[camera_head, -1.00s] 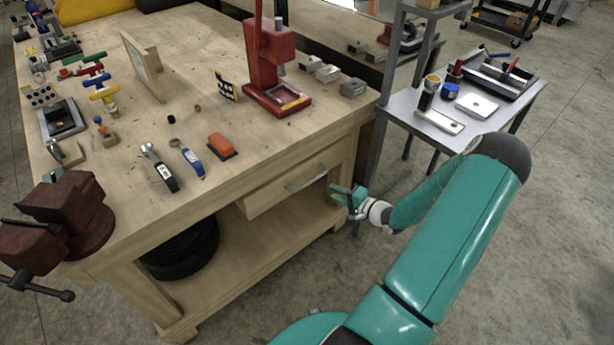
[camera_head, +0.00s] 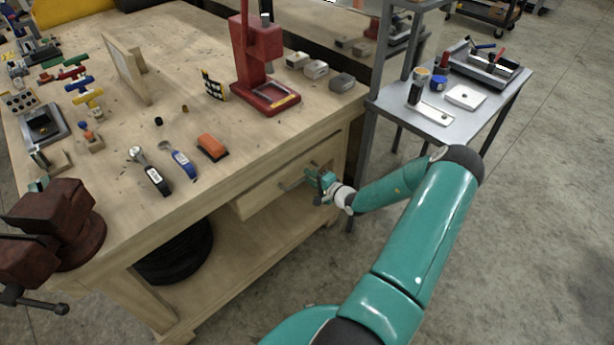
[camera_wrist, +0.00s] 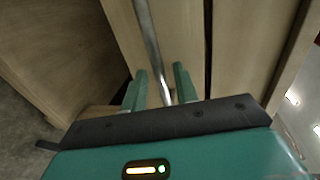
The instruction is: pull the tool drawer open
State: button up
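The tool drawer (camera_head: 262,199) is under the right part of the wooden workbench top in the head view. Its front sits close to the bench frame, shut or nearly so. Its metal bar handle (camera_head: 287,186) is partly hidden by my gripper (camera_head: 314,181), which is at the drawer front. In the wrist view, the handle (camera_wrist: 150,42) runs down between the two green fingers of my gripper (camera_wrist: 160,84). A gap shows on each side of the bar, so the fingers are open around it and not visibly pressing it.
The floor in front is clear.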

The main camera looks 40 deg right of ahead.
jog(key=shift+x, duration=1.15)
grip_shut()
jog(key=shift+s, duration=0.1)
jog(key=f+v, duration=0.3)
jog(key=v, duration=1.3)
jog(key=s+a+f+v, duration=0.1)
jog(key=f+v, duration=0.2)
jog(key=v, duration=1.2)
jog(key=shift+s+d+f, duration=0.15)
jog(key=shift+s+d, duration=0.2)
jog(key=shift+s, duration=0.25)
grip_release()
jog(key=shift+s, duration=0.15)
jog(key=v, duration=1.3)
jog(key=shift+s, duration=0.3)
